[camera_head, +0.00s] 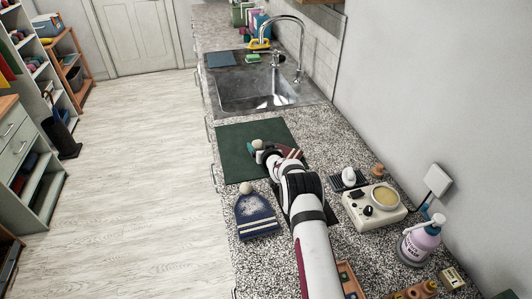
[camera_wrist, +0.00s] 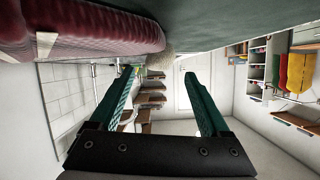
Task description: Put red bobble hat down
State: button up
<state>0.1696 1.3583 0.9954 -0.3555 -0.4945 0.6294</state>
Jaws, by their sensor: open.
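The red bobble hat (camera_head: 289,153) is at the dark green mat (camera_head: 237,155) on the counter, partly hidden by my arm. Its pale bobble (camera_head: 257,144) points left. In the wrist view the dark red knit hat (camera_wrist: 95,35) fills the upper left, with its bobble (camera_wrist: 168,62) at its end, against the green mat (camera_wrist: 250,22). My gripper (camera_wrist: 158,74) is open, with its two teal-lined fingers spread beside the hat and nothing seen between them. In the head view my gripper (camera_head: 268,154) is close by the hat; whether they touch cannot be told.
A blue bobble hat (camera_head: 257,214) lies in front of the mat. To the right are a round-topped device (camera_head: 374,208), a small brush-like item (camera_head: 348,178) and a pump bottle (camera_head: 419,244). The sink (camera_head: 262,90) lies behind. The mat's left part is clear.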

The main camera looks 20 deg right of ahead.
jog(key=v, duration=0.9)
jog(key=shift+s+d+r, duration=0.1)
jog(key=shift+s, duration=0.05)
jog(key=shift+r, duration=0.25)
jog(key=s+a+r+m+g, duration=0.1)
jog(key=s+r+g, duration=0.1)
jog(key=s+r, duration=0.35)
jog(key=s+a+r+m+g+h, duration=0.1)
jog(key=s+r+g, duration=0.2)
jog(key=s, duration=0.6)
jog(key=s+a+r+m+g, duration=0.1)
jog(key=s+a+r+g, duration=0.1)
jog(key=s+r, duration=0.35)
jog(key=s+a+g+y, duration=0.1)
jog(key=s+a+g, duration=0.2)
jog(key=s, duration=1.2)
jog(key=s+a+m+g+y, duration=0.1)
jog(key=s+a+g, duration=0.2)
jog(key=s, duration=1.2)
jog(key=shift+s+a+r+g, duration=0.25)
jog(key=shift+s+a+g, duration=0.15)
jog(key=shift+a, duration=0.5)
jog(key=shift+w, duration=0.1)
